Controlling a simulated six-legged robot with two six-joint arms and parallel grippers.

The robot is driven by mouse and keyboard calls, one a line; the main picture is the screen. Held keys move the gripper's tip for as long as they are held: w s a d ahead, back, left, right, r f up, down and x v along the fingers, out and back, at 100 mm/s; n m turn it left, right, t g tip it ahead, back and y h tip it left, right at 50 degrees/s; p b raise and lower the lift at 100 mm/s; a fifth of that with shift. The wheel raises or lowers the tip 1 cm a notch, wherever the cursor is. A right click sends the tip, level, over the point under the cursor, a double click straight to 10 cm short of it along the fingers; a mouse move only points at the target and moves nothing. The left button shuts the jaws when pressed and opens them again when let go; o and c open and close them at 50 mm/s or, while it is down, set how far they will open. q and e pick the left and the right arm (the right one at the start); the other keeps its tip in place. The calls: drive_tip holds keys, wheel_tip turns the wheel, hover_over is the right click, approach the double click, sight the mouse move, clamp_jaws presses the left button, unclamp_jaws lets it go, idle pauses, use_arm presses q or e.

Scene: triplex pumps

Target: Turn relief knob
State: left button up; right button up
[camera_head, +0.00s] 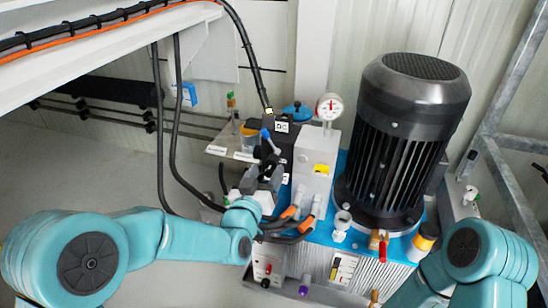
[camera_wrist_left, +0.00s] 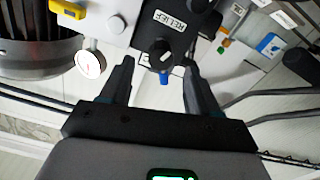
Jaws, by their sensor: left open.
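The relief knob (camera_wrist_left: 161,54) is black with a white pointer mark. It sits on a black block beside a white RELIEF label (camera_wrist_left: 166,21) in the left wrist view. A small blue part (camera_wrist_left: 164,78) shows just below it. My left gripper (camera_wrist_left: 158,65) is open, with one finger on each side of the knob and visible gaps between fingers and knob. In the head view my left gripper (camera_head: 266,157) is at the black block (camera_head: 286,140); the knob cannot be made out clearly there. My right arm enters at the lower right, and its gripper is not seen.
A pressure gauge (camera_head: 329,107) stands near the block and also shows in the left wrist view (camera_wrist_left: 90,63). A large black motor (camera_head: 402,140) stands to its right. Orange-ended hoses (camera_head: 290,212) run close below my left gripper. Black cables hang at the left.

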sight(274, 157)
use_arm(q)
drive_tip(key=x, duration=0.7)
drive_tip(key=shift+w, duration=0.15)
